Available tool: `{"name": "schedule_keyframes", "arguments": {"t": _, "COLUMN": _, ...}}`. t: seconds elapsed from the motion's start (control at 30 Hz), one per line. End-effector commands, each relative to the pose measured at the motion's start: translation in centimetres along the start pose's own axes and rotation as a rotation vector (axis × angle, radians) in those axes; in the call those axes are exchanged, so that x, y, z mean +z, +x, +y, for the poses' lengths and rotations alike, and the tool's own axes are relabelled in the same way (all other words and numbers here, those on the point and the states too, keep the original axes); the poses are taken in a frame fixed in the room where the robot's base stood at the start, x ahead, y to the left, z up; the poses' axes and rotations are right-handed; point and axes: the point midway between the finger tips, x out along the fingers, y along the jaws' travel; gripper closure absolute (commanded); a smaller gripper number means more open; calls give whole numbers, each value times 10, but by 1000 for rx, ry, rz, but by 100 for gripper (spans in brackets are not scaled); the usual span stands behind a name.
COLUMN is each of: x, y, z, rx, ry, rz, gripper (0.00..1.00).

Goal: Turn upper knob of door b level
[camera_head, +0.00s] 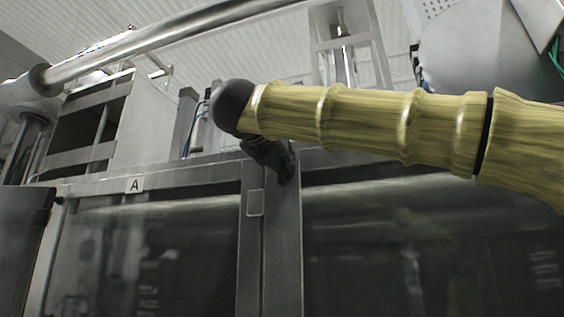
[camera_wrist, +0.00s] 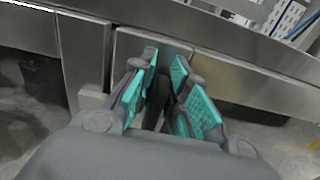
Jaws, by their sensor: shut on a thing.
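My gripper (camera_head: 283,172) is at the top of the metal frame post between two glass doors. In the wrist view my gripper (camera_wrist: 165,90) has its teal-padded fingers closed around a dark narrow piece (camera_wrist: 158,100), which looks like the upper knob, against the metal door frame. The fingers and their pads hide most of the knob, so I cannot tell whether it is level or tilted. The glass door (camera_head: 420,250) on the right of the post shows no readable label; I take it as door b.
The door (camera_head: 150,250) on the left bears an "A" label (camera_head: 134,185). A thick metal pipe (camera_head: 150,45) runs across the upper left. A metal rail (camera_head: 400,165) runs along the door tops. A small square plate (camera_head: 256,203) sits on the post below my gripper.

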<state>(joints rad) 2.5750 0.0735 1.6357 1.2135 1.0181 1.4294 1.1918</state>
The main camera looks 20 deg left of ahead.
Motion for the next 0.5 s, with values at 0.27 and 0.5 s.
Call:
{"name": "schedule_keyframes", "arguments": {"t": 0.27, "x": 2, "y": -2, "z": -3, "rx": 0, "ry": 38, "rz": -6, "gripper": 100}}
{"name": "schedule_keyframes", "arguments": {"t": 0.5, "x": -1, "y": -2, "z": -5, "rx": 1, "ry": 117, "rz": -7, "gripper": 100}}
